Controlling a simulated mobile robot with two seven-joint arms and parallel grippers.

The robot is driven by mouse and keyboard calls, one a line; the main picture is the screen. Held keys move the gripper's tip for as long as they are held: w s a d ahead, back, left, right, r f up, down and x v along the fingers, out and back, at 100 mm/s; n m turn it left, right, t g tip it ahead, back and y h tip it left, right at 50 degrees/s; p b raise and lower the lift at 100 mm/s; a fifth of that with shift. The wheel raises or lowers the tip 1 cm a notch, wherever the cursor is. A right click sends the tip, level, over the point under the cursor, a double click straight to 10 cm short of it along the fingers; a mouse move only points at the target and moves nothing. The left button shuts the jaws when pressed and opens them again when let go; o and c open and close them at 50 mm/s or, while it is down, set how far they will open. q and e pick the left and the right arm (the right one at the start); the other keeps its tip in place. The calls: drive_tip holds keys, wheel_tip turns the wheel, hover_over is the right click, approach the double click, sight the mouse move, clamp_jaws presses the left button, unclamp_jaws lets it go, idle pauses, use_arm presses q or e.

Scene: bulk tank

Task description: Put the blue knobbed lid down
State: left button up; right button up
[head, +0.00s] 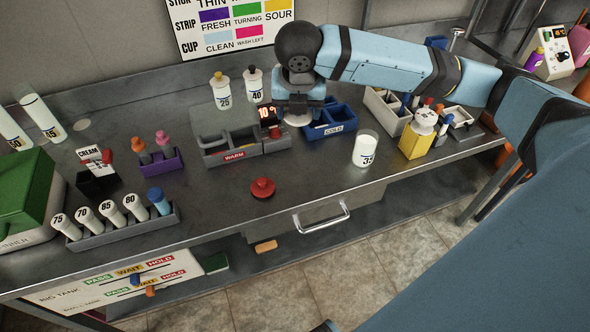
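My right arm reaches in from the right, and its wrist and gripper (298,112) point down beside the blue COLD tray (332,128). The wrist hides the fingers, so I cannot see whether they are open or shut. A pale round edge shows just under the wrist; I cannot tell what it belongs to. I cannot make out a blue knobbed lid; it may be hidden by the wrist. A red knobbed lid (262,187) lies on the bench in front of the grey WARM tray (217,157). My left gripper is not in view.
Bottles 25 (222,92) and 40 (253,85) stand behind. A tube rack (120,232) is at the left. Bench around the red lid is clear.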

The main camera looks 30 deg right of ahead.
drive_tip(key=b, duration=0.1)
hover_over(298, 176)
drive_tip(key=f, duration=1.5)
drive_tip(key=shift+s+a+f, duration=0.25)
drive_tip(key=shift+s, duration=0.1)
drive_tip(key=shift+f+b, duration=0.3)
drive_tip(key=shift+f, duration=2.05)
drive_tip(key=o, duration=0.9)
drive_tip(key=p+v, duration=0.1)
drive_tip(key=v, duration=1.1)
drive_tip(key=shift+r, duration=0.15)
